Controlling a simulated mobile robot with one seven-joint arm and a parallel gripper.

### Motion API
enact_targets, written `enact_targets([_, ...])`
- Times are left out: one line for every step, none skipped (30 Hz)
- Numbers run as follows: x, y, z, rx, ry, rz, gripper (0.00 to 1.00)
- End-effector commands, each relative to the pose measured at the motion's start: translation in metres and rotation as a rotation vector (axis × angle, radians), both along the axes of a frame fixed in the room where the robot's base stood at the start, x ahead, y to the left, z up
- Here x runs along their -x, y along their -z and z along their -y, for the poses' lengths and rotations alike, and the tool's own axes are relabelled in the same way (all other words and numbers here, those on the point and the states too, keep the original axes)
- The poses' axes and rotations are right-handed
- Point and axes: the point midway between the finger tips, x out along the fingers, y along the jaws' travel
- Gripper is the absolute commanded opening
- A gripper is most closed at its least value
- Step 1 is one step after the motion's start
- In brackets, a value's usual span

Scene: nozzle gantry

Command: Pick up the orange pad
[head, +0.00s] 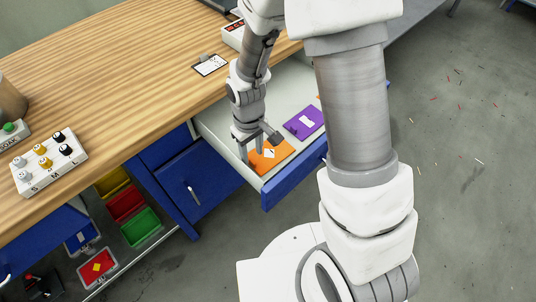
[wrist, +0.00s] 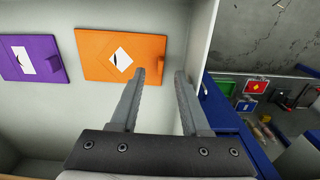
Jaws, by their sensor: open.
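The orange pad (head: 272,156) lies flat in the open drawer (head: 222,127), at its near left end in the head view. It has a white diamond mark, and a small raised orange block shows on it in the wrist view. The pad also shows in the wrist view (wrist: 95,52). My gripper (head: 258,150) is open and empty above the pad in the head view. In the wrist view my gripper (wrist: 160,75) has its fingertips by the pad's right edge, with one finger overlapping it. I cannot tell the height between them.
A purple pad (head: 304,122) lies beside the orange one; it also shows in the wrist view (wrist: 30,58). The drawer's blue front (head: 290,181) and pale side wall (wrist: 207,30) stand close to my gripper. The wooden worktop (head: 110,60) is above the drawer.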

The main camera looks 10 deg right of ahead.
Motion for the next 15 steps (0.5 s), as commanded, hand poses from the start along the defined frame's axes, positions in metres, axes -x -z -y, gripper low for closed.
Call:
enact_targets([0.001,0.012,-0.001,0.002,-0.001,-0.005,0.46])
enact_targets([0.001,0.017,-0.001,0.001,-0.001,-0.004,0.46])
enact_targets([0.001,0.022,-0.001,0.001,-0.001,-0.004,0.46])
enact_targets([0.001,0.026,-0.001,0.001,0.000,-0.004,0.46])
enact_targets([0.000,0.028,-0.001,0.001,0.000,-0.003,0.46])
enact_targets([0.000,0.031,-0.001,0.000,0.000,-0.002,0.46])
enact_targets([0.000,0.033,-0.001,0.000,0.000,-0.001,0.46])
enact_targets([0.000,0.033,-0.001,0.000,0.000,-0.001,0.46])
enact_targets([0.000,0.034,-0.001,0.001,0.000,-0.001,0.46])
enact_targets([0.000,0.034,-0.001,0.000,0.000,0.000,0.46])
enact_targets([0.000,0.034,-0.001,0.000,0.000,0.000,0.46])
enact_targets([0.000,0.033,-0.001,0.000,0.000,0.000,0.46])
enact_targets([0.000,0.033,-0.001,0.000,0.000,0.000,0.46])
enact_targets([0.000,0.033,-0.001,0.000,0.001,0.000,0.46])
enact_targets([0.000,0.033,-0.001,0.000,0.001,0.000,0.43])
